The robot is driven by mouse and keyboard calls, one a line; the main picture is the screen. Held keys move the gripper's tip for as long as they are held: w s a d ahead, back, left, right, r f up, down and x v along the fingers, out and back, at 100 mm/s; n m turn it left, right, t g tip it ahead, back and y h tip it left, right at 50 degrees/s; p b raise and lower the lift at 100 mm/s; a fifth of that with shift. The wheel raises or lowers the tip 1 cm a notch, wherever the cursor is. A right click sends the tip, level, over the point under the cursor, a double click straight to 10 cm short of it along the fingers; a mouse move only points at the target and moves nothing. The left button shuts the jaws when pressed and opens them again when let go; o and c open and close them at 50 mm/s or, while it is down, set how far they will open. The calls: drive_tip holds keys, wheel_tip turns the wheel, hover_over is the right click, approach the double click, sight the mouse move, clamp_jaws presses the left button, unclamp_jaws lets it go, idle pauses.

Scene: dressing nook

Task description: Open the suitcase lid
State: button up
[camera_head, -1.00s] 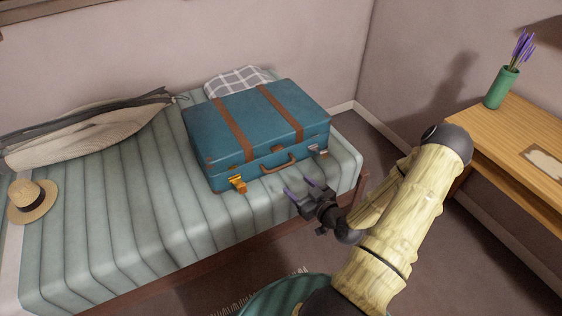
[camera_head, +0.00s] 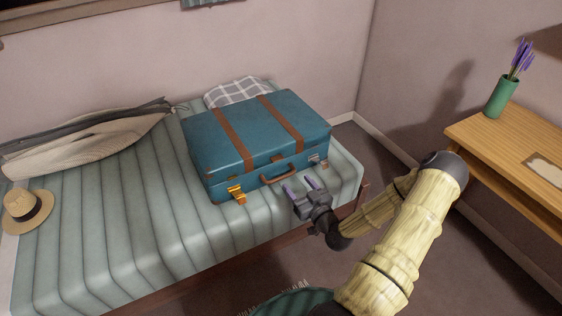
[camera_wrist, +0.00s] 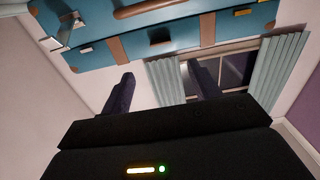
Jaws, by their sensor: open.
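The blue suitcase (camera_head: 210,148) lies on the bed with its lid down. It has two brown straps and a brown handle (camera_head: 277,174) on its front. A gold latch (camera_head: 236,194) is at the front left, and a silver latch (camera_head: 315,160) is at the front right. My gripper (camera_head: 298,185) is open and empty, just in front of the suitcase between the handle and silver latch. In the wrist view the suitcase front (camera_wrist: 180,36) crosses the top, beyond my open fingers (camera_wrist: 160,72). The silver latch's flap sticks out there. I cannot tell whether the fingers touch the suitcase.
The striped bed (camera_head: 110,220) holds a straw hat (camera_head: 27,208), a garment bag (camera_head: 85,140) and a checked pillow (camera_head: 238,92). A wooden desk (camera_head: 515,135) with a green vase (camera_head: 502,95) stands at the right. Bare bed lies left of the suitcase.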

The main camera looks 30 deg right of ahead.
sight(279, 160)
drive_tip(key=w, duration=1.2)
drive_tip(key=shift+a, duration=0.3)
